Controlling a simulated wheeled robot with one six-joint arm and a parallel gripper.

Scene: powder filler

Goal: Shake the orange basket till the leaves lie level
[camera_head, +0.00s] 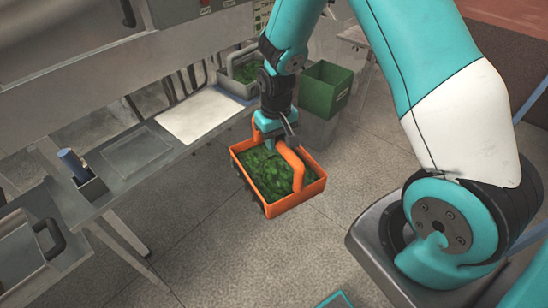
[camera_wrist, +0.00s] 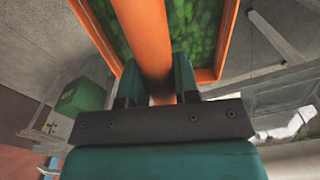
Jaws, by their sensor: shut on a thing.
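The orange basket (camera_head: 292,208) hangs in the air in the middle of the head view, beside the bench and above the floor. Green leaves (camera_head: 262,172) lie in it; part of them is hidden by the handle and my gripper. My gripper (camera_head: 272,138) is above the basket and shut on its orange handle. In the wrist view the handle (camera_wrist: 140,35) runs between the two fingers of my gripper (camera_wrist: 158,85). Leaves (camera_wrist: 195,28) and the basket's orange rim (camera_wrist: 228,38) show beyond it. I cannot tell whether the leaves lie level.
A grey bench (camera_head: 75,205) runs along the left, with a white sheet (camera_head: 200,114), a blue-handled item (camera_head: 72,162) in a small holder and a grey basket (camera_head: 236,84) of leaves. A green bin (camera_head: 326,90) stands behind. The floor (camera_head: 240,265) in front is clear.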

